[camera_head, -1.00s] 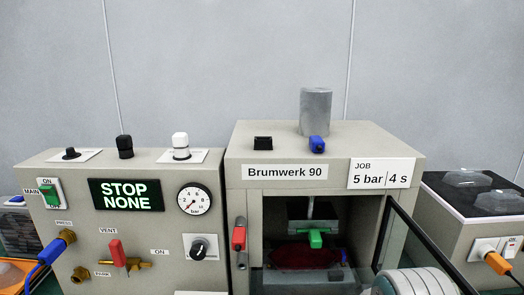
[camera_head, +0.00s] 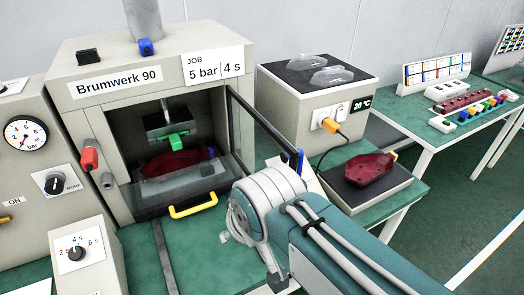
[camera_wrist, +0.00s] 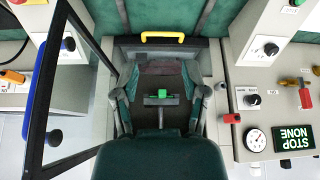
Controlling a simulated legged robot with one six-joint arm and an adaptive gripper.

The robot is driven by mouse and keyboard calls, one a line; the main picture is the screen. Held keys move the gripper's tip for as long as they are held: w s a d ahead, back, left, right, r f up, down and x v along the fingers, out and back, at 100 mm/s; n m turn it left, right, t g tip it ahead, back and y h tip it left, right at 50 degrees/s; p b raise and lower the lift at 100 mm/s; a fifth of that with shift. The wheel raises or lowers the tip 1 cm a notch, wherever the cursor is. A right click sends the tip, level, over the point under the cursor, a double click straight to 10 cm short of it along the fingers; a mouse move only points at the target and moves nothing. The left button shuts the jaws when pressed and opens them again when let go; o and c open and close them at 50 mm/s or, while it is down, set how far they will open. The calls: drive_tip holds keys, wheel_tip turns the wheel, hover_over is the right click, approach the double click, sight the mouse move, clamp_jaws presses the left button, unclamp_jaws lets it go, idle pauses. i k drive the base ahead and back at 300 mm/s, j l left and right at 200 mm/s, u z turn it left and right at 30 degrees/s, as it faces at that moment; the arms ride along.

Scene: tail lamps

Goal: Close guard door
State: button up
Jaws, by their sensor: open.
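The guard door (camera_head: 243,135) of the Brumwerk 90 press (camera_head: 150,45) is a clear panel in a black frame. It stands open, swung out from the right side of the press opening. A blue bar handle (camera_head: 299,162) shows at its outer edge. In the wrist view the door's dark frame (camera_wrist: 80,80) and the blue handle (camera_wrist: 42,100) are at left. My gripper (camera_wrist: 160,98) is open and empty, pointing toward the press opening, with the door to its left. In the head view my arm hides the gripper and some of the door's lower edge.
A yellow handle (camera_head: 193,205) sticks out below the opening. A red lever (camera_head: 89,157) is left of it. At right another red lamp (camera_head: 369,168) sits on a dark plate.

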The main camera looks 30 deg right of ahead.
sight(296, 156)
drive_tip(key=l+u, duration=0.2)
drive_tip(key=l, duration=0.2)
drive_tip(key=k+l+u, duration=0.2)
drive_tip(key=l, duration=0.25)
drive_tip(key=l+u, duration=0.2)
drive_tip(key=l, duration=0.2)
drive_tip(key=k+l+u, duration=0.2)
drive_tip(key=l, duration=0.2)
drive_tip(key=k+u, duration=0.2)
drive_tip(key=k+j, duration=0.05)
drive_tip(key=k, duration=0.05)
